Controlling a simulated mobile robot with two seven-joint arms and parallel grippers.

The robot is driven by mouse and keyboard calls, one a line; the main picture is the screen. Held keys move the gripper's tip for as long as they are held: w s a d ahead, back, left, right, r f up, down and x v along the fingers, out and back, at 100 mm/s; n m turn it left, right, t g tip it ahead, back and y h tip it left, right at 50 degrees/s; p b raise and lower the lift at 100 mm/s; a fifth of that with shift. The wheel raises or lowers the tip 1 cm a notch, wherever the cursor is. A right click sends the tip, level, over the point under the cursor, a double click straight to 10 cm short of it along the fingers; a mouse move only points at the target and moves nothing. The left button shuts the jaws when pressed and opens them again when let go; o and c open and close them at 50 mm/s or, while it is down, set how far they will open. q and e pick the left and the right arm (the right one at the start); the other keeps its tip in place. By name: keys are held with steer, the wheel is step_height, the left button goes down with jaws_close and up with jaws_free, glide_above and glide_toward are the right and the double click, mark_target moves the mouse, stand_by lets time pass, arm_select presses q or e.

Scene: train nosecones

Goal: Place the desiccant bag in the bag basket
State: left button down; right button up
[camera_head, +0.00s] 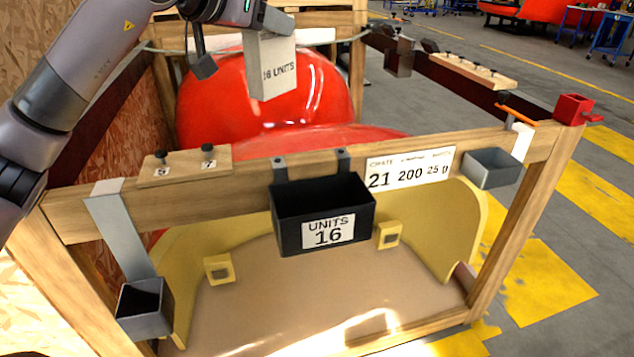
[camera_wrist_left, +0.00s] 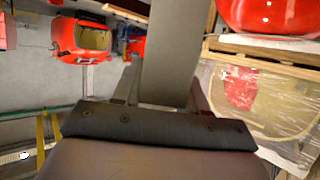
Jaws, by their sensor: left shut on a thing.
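The desiccant bag (camera_head: 271,68) is a pale grey-white block marked "16 UNITS". It hangs upright under my left gripper (camera_head: 268,22) at the top of the head view, above and behind the front crate beam. My left gripper is shut on its upper end. In the left wrist view the bag (camera_wrist_left: 172,50) is a grey slab between the two fingers (camera_wrist_left: 163,88). The black basket (camera_head: 290,239), labelled "UNITS 16", hooks onto the front beam, below and right of the bag and apart from it. My right gripper is not in view.
A wooden crate beam (camera_head: 240,178) crosses the front, with a numbered peg board (camera_head: 184,166) on it. Grey bins hang at left (camera_head: 146,310) and right (camera_head: 492,168). A red nosecone (camera_head: 215,110) lies behind the beam. A red box (camera_head: 573,109) sits on the right corner.

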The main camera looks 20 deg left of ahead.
arm_select(q)
steer(key=s+d+f+m+g+h+b, duration=0.1)
steer(key=s+d+f+m+h+b, duration=0.15)
steer(key=d, duration=0.25)
steer(key=s+d+f+m+g+h+b, duration=0.1)
steer(key=s+d+f, duration=0.15)
steer(key=d, duration=0.35)
steer(key=b, duration=0.3)
glide_above(321, 181)
steer(key=s+d, duration=0.1)
steer(key=s, duration=0.4)
step_height(321, 181, down, 15)
steer(key=f, duration=0.3)
steer(key=shift+w+d+f, duration=0.1)
steer(key=shift+w+d, duration=0.1)
steer(key=shift+w, duration=0.05)
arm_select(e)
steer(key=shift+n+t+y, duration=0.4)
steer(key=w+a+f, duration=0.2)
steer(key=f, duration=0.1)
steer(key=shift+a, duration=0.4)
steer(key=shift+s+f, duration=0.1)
